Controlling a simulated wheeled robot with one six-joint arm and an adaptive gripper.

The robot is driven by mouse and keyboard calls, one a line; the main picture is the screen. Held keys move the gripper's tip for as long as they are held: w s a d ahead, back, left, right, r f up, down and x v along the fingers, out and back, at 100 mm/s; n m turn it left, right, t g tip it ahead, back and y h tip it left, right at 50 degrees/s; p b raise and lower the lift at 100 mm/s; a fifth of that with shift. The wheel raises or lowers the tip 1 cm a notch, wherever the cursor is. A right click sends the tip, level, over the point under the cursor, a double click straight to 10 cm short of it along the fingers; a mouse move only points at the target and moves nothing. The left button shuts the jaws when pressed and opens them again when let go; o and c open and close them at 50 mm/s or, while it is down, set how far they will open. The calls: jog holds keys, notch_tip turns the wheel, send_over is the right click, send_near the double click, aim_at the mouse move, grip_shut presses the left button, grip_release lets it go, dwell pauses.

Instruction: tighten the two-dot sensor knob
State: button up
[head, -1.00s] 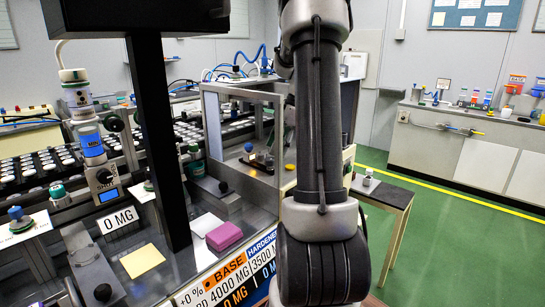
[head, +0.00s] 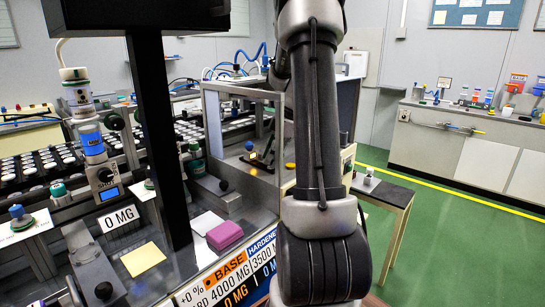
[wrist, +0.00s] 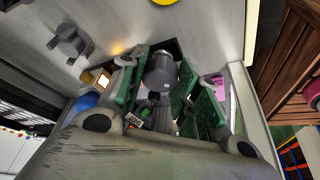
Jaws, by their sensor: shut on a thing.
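In the wrist view my gripper (wrist: 163,90) has its two green-padded fingers on either side of a dark grey cylindrical knob (wrist: 160,70). They are shut on it. Small pale marks show near the knob's lower end, but I cannot clearly read them as two dots. The knob lies close to a pale grey panel (wrist: 200,25). In the head view my arm stands in front and the gripper and knob cannot be made out.
A second grey knob with prongs (wrist: 68,42) sits on the panel to the left. In the head view, a grey-framed cabinet (head: 212,130) stands left of my arm. A small dark-topped table (head: 385,192) is to the right.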

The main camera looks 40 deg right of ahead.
jog(key=m+t+h, duration=0.1)
jog(key=m, duration=0.3)
jog(key=shift+s+a+m, duration=0.1)
jog(key=shift+m, duration=0.2)
jog(key=o, duration=1)
jog(key=shift+r, duration=0.1)
jog(key=v, duration=1.1)
jog(key=shift+s+r, duration=0.2)
jog(key=shift+r, duration=0.2)
